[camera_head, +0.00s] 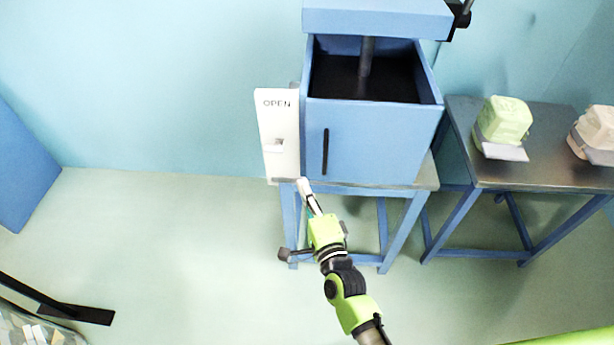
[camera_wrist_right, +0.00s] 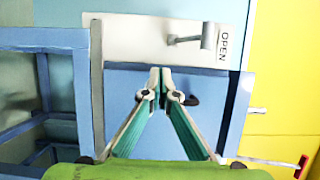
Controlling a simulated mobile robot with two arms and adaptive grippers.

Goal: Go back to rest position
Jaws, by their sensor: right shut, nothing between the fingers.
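My right gripper (camera_head: 304,188) is shut and empty in the head view, in front of the lower left corner of the blue box machine (camera_head: 375,145). Its closed fingertips also show in the right wrist view (camera_wrist_right: 160,75). A white panel marked OPEN (camera_head: 277,130) with a small lever stands at the machine's left side; it also shows in the right wrist view (camera_wrist_right: 150,38). The fingertips appear close to the panel's lower end; I cannot tell whether they touch. My left gripper is not in view.
The machine stands on a blue-legged table (camera_head: 425,180). To the right, a metal-topped table (camera_head: 530,178) bears a green block (camera_head: 503,120) and a pale block (camera_head: 597,128). A black bar (camera_head: 80,314) lies at the lower left.

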